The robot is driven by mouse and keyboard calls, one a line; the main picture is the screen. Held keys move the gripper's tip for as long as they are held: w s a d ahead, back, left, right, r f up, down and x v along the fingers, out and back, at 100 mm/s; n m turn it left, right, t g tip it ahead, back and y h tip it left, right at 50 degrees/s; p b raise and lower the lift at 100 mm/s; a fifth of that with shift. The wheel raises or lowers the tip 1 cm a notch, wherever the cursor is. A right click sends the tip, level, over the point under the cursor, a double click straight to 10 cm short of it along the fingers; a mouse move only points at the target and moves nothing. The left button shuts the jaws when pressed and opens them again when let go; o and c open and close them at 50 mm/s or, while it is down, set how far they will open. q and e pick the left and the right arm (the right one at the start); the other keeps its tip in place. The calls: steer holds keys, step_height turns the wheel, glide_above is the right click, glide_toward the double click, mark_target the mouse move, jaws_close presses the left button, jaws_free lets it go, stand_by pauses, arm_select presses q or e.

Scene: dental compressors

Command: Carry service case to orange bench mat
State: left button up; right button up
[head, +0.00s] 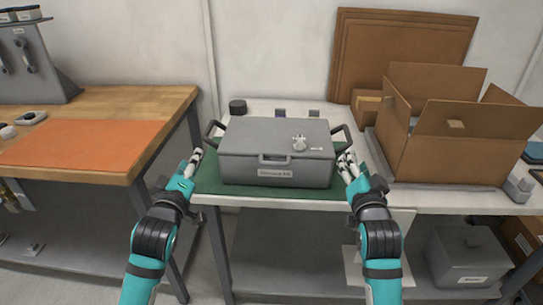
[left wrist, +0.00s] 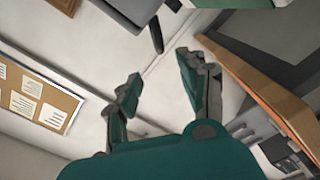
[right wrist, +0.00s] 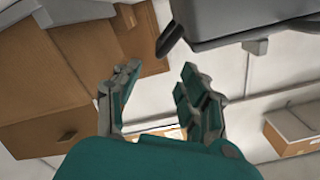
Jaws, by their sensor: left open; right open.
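The grey service case (head: 275,150) sits on a green mat (head: 208,180) on the white table, with a dark handle at each side and a small valve on its lid. The orange bench mat (head: 85,145) lies bare on the wooden bench at the left. My left gripper (head: 192,160) is open and empty, just left of the case and apart from its left handle. My right gripper (head: 347,160) is open by the case's right side, close to the right handle; contact is unclear. In the right wrist view the case (right wrist: 240,18) and a handle are above the open fingers (right wrist: 155,85).
An open cardboard box (head: 440,145) stands right of the case, close to my right gripper. Flat cardboard sheets (head: 400,50) lean on the wall. A gap of floor separates the wooden bench (head: 150,100) from the white table (head: 460,203). A grey container (head: 468,258) sits on the shelf below.

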mark_target(206, 134)
arm_select(q)
steer(key=w, duration=1)
steer(key=w+d, duration=0.1)
steer(key=w, duration=0.4)
arm_select(e)
steer(key=w, duration=1)
steer(key=w+d, duration=0.1)
steer(key=w, duration=0.4)
arm_select(q)
jaws_close()
arm_select(e)
jaws_close()
arm_select(q)
steer(key=shift+r, duration=0.25)
arm_select(e)
steer(key=shift+r, duration=0.25)
